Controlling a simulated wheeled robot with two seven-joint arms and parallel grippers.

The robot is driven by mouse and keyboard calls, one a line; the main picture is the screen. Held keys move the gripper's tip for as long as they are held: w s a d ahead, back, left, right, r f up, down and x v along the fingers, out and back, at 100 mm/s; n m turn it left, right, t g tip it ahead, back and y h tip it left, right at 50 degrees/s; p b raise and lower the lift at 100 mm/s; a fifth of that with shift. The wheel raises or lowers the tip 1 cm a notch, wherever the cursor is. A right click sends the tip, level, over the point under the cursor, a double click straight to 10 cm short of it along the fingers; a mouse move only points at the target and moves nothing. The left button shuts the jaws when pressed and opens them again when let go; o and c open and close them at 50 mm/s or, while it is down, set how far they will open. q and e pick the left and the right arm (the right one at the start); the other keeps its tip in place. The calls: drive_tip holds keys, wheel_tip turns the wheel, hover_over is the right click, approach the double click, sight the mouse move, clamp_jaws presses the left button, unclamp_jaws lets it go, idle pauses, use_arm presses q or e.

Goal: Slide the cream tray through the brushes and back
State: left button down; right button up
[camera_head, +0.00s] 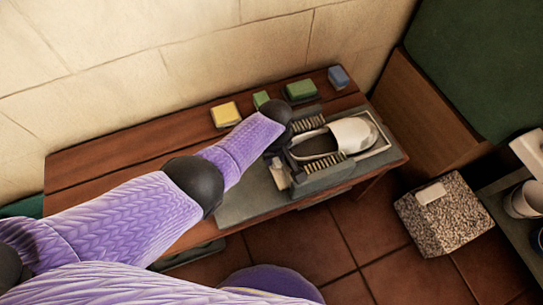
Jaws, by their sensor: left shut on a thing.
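The cream tray (384,146) lies on a grey base on the wooden bench, with a white shoe (352,133) on it. The shoe's dark opening faces left and its toe points right. Two brushes with pale bristles flank the shoe, the far brush (308,122) behind it and the near brush (324,164) in front. The shoe's opening end is between them and its toe is beyond them to the right. My left gripper (279,170) is at the left end of the tray, shut on what appears to be the tray; my wrist partly hides the grip. My right gripper is not in view.
A yellow sponge (225,114), a small green block (261,99), a green sponge (300,90) and a blue sponge (338,77) line the bench's back by the wall. A speckled stone block (443,214) stands on the tiled floor at right. White cups (524,199) are at the right edge.

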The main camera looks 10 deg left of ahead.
use_arm(q)
drive_tip(key=shift+d, duration=0.2)
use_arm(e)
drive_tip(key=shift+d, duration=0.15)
use_arm(q)
drive_tip(key=c, duration=0.8)
unclamp_jaws()
drive_tip(key=shift+w, duration=0.1)
drive_tip(key=shift+d, duration=0.1)
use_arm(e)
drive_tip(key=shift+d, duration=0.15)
use_arm(q)
wheel_tip(320, 180, up, 10)
drive_tip(key=p, duration=0.7)
drive_tip(key=shift+r+p, duration=0.15)
drive_tip(key=shift+p, duration=0.25)
drive_tip(key=shift+f, duration=0.25)
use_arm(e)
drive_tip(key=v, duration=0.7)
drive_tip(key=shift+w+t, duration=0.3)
